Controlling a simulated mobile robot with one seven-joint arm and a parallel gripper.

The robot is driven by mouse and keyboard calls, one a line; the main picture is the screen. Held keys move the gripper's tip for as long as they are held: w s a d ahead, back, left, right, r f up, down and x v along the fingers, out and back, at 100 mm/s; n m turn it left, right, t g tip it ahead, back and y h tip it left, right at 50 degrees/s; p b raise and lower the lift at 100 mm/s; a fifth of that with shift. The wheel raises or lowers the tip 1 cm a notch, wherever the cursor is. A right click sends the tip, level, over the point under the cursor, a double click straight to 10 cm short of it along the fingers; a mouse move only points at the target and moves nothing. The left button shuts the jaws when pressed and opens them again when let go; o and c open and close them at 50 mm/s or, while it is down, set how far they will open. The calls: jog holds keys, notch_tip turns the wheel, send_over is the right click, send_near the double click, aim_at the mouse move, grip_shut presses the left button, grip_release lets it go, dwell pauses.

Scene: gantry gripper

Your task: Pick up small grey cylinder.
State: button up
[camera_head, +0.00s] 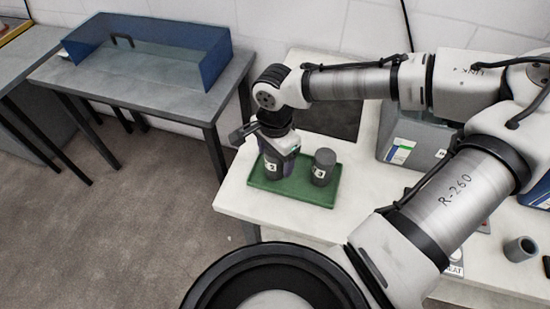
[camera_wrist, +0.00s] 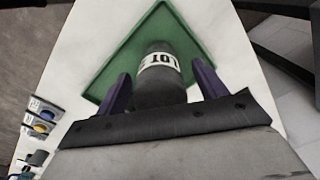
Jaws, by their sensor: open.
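Two dark grey cylinders with white labels stand upright on a green tray (camera_head: 262,188). The left one (camera_head: 272,164) is directly under my gripper (camera_head: 280,162); the right one (camera_head: 323,166) stands apart from it. In the wrist view, my open gripper (camera_wrist: 160,78) has its two purple fingers on either side of a dark cylinder (camera_wrist: 160,88) labelled "LOT". Gaps show beside it, and its lower part is hidden by the gripper body.
The white table (camera_head: 240,197) carries a grey box (camera_head: 418,140) behind my arm. A blue-walled bin (camera_head: 150,55) sits on a separate grey table at the left. The floor (camera_head: 130,220) between is clear.

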jog(key=shift+f, duration=0.3)
jog(key=shift+c, duration=0.4)
jog(key=c, duration=1.3)
jog(key=shift+r, duration=0.15)
